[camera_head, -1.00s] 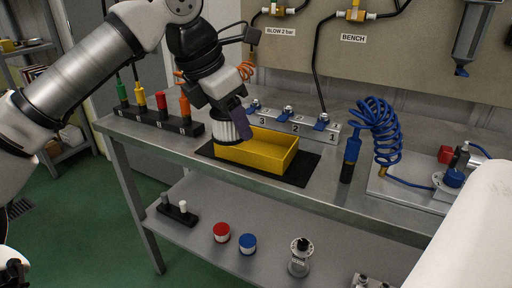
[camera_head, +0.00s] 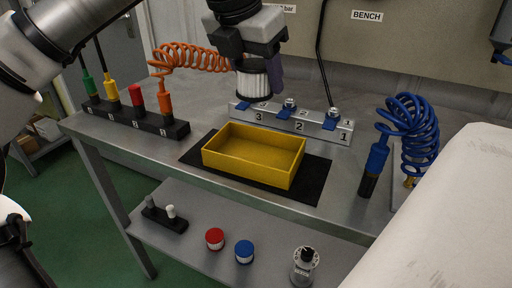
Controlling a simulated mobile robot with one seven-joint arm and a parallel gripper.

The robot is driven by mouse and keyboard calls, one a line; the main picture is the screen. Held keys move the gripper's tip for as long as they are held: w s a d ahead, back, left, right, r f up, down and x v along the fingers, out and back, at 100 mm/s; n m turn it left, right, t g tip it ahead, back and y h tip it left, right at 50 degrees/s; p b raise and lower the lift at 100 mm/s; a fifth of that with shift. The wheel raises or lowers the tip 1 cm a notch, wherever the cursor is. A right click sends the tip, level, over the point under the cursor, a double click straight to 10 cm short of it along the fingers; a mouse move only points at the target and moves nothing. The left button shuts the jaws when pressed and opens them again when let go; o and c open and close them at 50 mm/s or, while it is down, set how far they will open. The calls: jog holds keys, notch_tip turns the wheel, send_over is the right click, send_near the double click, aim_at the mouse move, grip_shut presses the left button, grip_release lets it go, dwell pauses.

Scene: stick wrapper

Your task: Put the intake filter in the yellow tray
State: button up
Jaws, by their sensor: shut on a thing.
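The intake filter (camera_head: 253,84) is a white pleated cylinder with a dark top rim. My gripper (camera_head: 252,62) is shut on it from above and holds it upright in the air. In the picture it appears above the back edge of the yellow tray, in front of the numbered valve block. The yellow tray (camera_head: 286,178) is an open, empty rectangular box on a black mat (camera_head: 313,191) on the metal bench. The fingertips are partly hidden around the filter's top.
The valve block (camera_head: 318,131) with blue levers stands behind the tray. A rack (camera_head: 135,119) of coloured tools with an orange coil hose (camera_head: 190,58) is at left. A blue coil hose (camera_head: 413,130) stands at right. Red and blue capped cylinders (camera_head: 244,258) are on the lower shelf.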

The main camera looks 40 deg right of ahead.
aim_at(238, 95)
notch_tip(238, 95, down, 13)
jog(key=shift+f+b, duration=0.2)
jog(key=shift+b, duration=0.8)
jog(key=shift+f, duration=0.15)
jog(key=o, duration=1.1)
jog(key=shift+c, duration=0.2)
jog(key=shift+r, duration=0.25)
jog(key=p+v, duration=0.1)
jog(key=v, duration=1.1)
jog(key=shift+w+p, duration=0.1)
jog(key=shift+p, duration=0.3)
